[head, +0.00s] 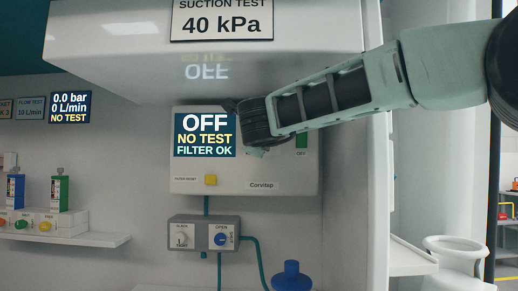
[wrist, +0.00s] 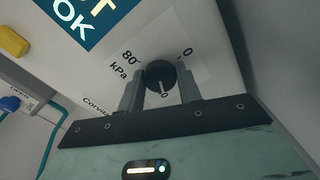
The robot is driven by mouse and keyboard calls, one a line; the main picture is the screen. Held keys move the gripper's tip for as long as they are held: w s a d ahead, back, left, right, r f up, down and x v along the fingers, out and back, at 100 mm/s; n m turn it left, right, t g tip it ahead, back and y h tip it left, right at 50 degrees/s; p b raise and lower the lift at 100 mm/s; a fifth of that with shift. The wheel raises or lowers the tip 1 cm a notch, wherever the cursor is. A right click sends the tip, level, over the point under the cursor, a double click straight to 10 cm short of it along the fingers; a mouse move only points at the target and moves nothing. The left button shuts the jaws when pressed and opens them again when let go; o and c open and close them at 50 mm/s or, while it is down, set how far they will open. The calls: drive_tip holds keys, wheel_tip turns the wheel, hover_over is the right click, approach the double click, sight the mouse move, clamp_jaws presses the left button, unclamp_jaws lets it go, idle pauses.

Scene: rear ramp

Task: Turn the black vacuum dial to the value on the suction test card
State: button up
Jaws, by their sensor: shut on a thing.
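The suction test card (head: 221,22) reads 40 kPa on the hood front in the head view. The black vacuum dial (wrist: 159,74) shows in the wrist view on the white Corvitap panel (head: 235,187), with a pale line on its face. Beside it are the labels 80, kPa and 0; other scale marks are partly hidden. My gripper (wrist: 159,84) is shut on the dial, one finger on each side. In the head view my wrist hides the dial. The panel screen (head: 206,135) reads OFF, NO TEST, FILTER OK.
A yellow filter reset button (head: 210,180) sits low on the panel. A grey box with a white knob (head: 182,240) and a blue knob (head: 221,240) is below, with teal hoses.

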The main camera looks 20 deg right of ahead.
drive_tip(key=shift+a+m+b, duration=0.2)
drive_tip(key=shift+m+b, duration=0.1)
drive_tip(key=shift+m, duration=0.2)
drive_tip(key=o, duration=1)
drive_tip(key=b+v, duration=0.1)
drive_tip(key=v, duration=1.6)
drive_tip(key=shift+s+r, duration=0.1)
drive_tip(key=shift+s, duration=0.05)
drive_tip(key=shift+a, duration=0.1)
